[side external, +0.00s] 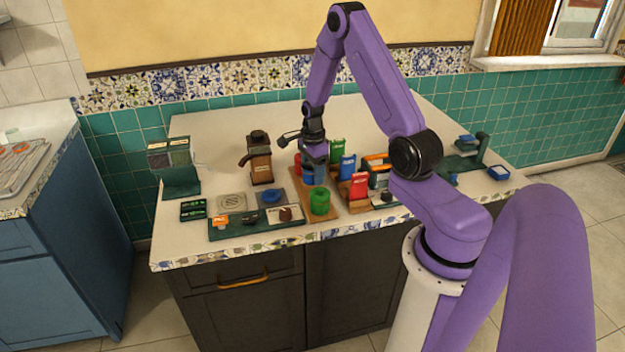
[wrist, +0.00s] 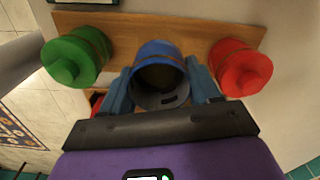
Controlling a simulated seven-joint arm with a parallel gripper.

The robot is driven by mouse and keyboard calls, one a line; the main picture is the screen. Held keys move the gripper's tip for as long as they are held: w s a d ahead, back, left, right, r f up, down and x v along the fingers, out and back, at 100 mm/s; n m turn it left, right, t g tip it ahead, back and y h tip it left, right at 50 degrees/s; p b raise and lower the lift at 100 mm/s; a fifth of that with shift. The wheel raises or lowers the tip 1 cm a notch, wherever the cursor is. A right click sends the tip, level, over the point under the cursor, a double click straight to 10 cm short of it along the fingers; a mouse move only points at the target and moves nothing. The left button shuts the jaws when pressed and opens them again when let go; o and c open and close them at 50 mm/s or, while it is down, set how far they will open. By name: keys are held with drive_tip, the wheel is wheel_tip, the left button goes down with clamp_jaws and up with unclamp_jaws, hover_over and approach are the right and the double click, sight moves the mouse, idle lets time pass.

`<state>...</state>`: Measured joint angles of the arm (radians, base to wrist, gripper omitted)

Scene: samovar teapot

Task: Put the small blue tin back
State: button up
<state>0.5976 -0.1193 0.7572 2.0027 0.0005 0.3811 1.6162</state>
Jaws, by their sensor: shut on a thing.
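The small blue tin (wrist: 160,65) is between the two fingers of my gripper (wrist: 161,88) in the wrist view. The gripper is shut on it. The tin's near end looks open and hollow, with a dark inside. It is in the middle of a wooden board (wrist: 122,27), between a green tin (wrist: 75,58) and a red tin (wrist: 243,68). In the side view the blue tin (side external: 313,175) is under my gripper (side external: 314,158), over the board. I cannot tell whether it touches the board.
The green tin (side external: 320,202) stands at the board's front and the red tin (side external: 298,164) at its back. A round blue piece (side external: 271,196) lies on a dark pad to the left. A brown grinder-like pot (side external: 260,165) stands behind it. Red and blue packets (side external: 358,186) crowd the right.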

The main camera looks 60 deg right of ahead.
sight(312, 179)
drive_tip(key=shift+w+f, duration=0.1)
drive_tip(key=shift+f, duration=1.55)
drive_tip(key=shift+f, duration=0.1)
drive_tip(key=o, duration=1.2)
drive_tip(key=shift+c, duration=0.2)
